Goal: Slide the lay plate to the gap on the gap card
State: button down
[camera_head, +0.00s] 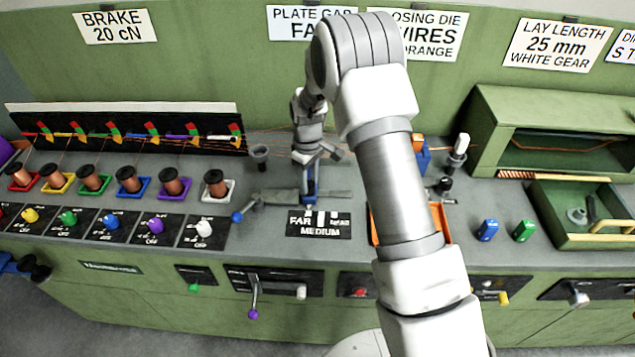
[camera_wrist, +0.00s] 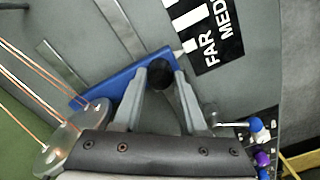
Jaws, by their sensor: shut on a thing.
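The lay plate is blue; it shows in the wrist view (camera_wrist: 112,87) and partly below my gripper in the head view (camera_head: 310,182). My gripper (camera_head: 311,165) is shut on the dark round knob (camera_wrist: 160,78) on the plate, as the wrist view (camera_wrist: 160,80) shows. A pale pointer (camera_wrist: 189,46) reaches from the plate to the edge of the black scale (camera_head: 318,231), close to the word FAR. The scale has white bars and the words FAR and MEDIUM. The gap card (camera_head: 290,24) hangs on the wall and reads PLATE GAP, FA; my arm hides its end.
Copper spools (camera_head: 127,182) stand at the left behind labelled knobs (camera_head: 153,228). A blue-knobbed lever (camera_head: 243,212) is just left of the scale. An orange-edged tray (camera_head: 440,222) lies partly behind my arm. A green bin (camera_head: 575,210) stands at the right.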

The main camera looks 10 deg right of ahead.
jog(key=shift+c, duration=2.2)
grip_release()
notch_tip(320, 180, up, 18)
jog(key=shift+f+b, duration=0.25)
jog(key=shift+b, duration=0.1)
